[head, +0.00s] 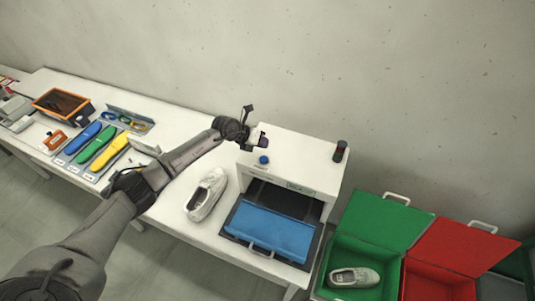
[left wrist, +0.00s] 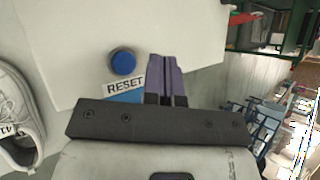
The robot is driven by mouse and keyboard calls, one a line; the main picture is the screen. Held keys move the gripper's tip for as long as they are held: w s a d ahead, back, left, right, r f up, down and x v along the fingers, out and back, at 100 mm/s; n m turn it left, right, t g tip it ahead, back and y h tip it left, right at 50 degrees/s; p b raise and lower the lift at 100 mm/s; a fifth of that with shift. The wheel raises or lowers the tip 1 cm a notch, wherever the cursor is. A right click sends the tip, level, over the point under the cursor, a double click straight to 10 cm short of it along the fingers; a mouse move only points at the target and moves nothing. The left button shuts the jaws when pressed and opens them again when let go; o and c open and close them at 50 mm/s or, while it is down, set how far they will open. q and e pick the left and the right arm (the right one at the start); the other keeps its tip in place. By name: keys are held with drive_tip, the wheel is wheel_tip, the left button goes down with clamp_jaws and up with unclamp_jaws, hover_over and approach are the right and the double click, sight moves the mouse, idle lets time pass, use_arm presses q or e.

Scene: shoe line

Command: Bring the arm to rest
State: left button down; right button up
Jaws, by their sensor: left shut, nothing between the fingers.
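My left arm reaches across the bench from the lower left in the head view. My left gripper (head: 264,139) is above the top of the white machine (head: 305,160), near its back left corner. In the left wrist view the two purple fingers (left wrist: 165,72) are together, with nothing between them. A blue button (head: 264,160) is on the machine just below the gripper in the picture. In the left wrist view the button (left wrist: 122,62) is left of the fingers, apart from them, above a RESET label (left wrist: 125,85). My right gripper is not in view.
A white shoe (head: 205,194) is on the bench beside the machine's open blue tray (head: 268,229). Colored insoles (head: 96,146) lie at the left. A dark signal light (head: 340,151) stands on the machine. An open green bin (head: 378,218) with a shoe and a red bin (head: 455,255) are at right.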

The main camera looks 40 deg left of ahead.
use_arm(q)
drive_tip(key=shift+w+r, duration=0.1)
drive_tip(key=shift+w, duration=0.05)
drive_tip(key=w+r+n+t+y, duration=0.1)
drive_tip(key=w+r+n+t, duration=0.4)
drive_tip(key=r+t, duration=0.65)
drive_tip(key=s+a+r+n+y, duration=0.1)
drive_tip(key=s+r+n+y, duration=0.1)
drive_tip(key=r+n+y, duration=0.6)
drive_tip(key=s+a+r+n+y, duration=0.1)
drive_tip(key=s+r+n+y, duration=0.2)
drive_tip(key=r+n+y, duration=0.6)
drive_tip(key=s+d+f+n+g+h+p, duration=0.1)
drive_tip(key=s+d+f+n+g+h, duration=0.4)
drive_tip(key=s+d+f, duration=0.4)
drive_tip(key=s+d+f+n+g+h, duration=0.3)
drive_tip(key=s+d+f+g+h, duration=0.3)
drive_tip(key=s+f, duration=0.5)
drive_tip(key=s+d+f+g, duration=0.1)
drive_tip(key=s+f, duration=0.3)
drive_tip(key=s, duration=0.3)
drive_tip(key=s+d+f+n+g+h, duration=0.1)
drive_tip(key=s+d+f+g, duration=0.1)
drive_tip(key=s+f, duration=0.2)
drive_tip(key=s+d+f+g+h, duration=0.1)
drive_tip(key=s+f, duration=0.3)
drive_tip(key=s, duration=0.7)
drive_tip(key=shift+d+f+n+g+p, duration=0.3)
drive_tip(key=shift+d+g+p, duration=0.1)
drive_tip(key=shift+d, duration=0.25)
